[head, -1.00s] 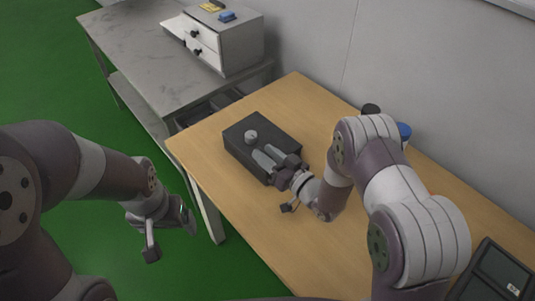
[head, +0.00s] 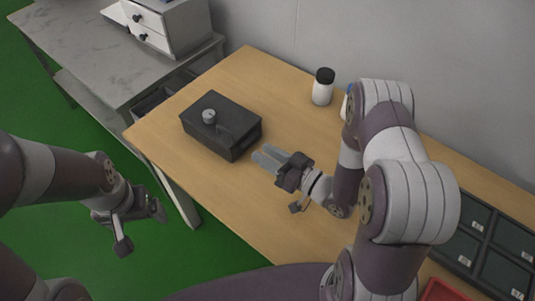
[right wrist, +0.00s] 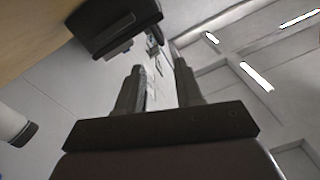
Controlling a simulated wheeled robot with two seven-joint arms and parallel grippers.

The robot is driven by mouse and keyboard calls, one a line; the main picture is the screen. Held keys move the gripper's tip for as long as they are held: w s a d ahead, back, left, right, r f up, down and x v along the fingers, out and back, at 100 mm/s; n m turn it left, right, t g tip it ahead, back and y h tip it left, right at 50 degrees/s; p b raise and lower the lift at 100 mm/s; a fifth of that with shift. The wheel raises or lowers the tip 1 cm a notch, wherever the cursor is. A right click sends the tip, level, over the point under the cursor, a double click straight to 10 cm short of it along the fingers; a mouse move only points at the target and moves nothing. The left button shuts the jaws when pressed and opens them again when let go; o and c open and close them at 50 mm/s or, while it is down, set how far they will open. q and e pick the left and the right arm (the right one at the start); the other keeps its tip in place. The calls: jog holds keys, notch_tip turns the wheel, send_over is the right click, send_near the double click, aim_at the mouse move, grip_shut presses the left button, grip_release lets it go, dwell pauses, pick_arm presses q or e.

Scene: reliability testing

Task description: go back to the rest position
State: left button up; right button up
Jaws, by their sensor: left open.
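My right gripper (head: 266,158) is above the wooden table, beside the near right end of a black box (head: 222,128). In the right wrist view, its two fingers (right wrist: 160,74) stand apart with nothing held between them. The box has a round grey knob (head: 209,116) on top. The box also shows at the top of the right wrist view (right wrist: 112,20), ahead of the fingers. My left gripper (head: 141,230) hangs open and empty over the green floor, left of the wooden table's edge.
A white bottle with a black lid (head: 322,90) stands near the wall on the wooden table (head: 258,82). Dark compartment trays (head: 490,235) and a red bin (head: 448,290) are at the right. A grey table (head: 95,50) bears a drawer cabinet (head: 172,25).

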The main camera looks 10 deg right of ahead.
dwell(0.4)
jog(key=w+d+r+m+g+h+p, duration=0.1)
jog(key=w+d+r+g+h+p, duration=0.1)
jog(key=d+r+g+h+p, duration=0.65)
jog(key=s+a+r+m+g+h, duration=0.1)
jog(key=s+r+g, duration=0.1)
jog(key=s, duration=0.4)
jog(key=s+r+m+g+h, duration=0.2)
jog(key=s+r, duration=0.1)
jog(key=s, duration=0.4)
jog(key=shift+s+a+p, duration=0.3)
jog(key=shift+a+p, duration=0.05)
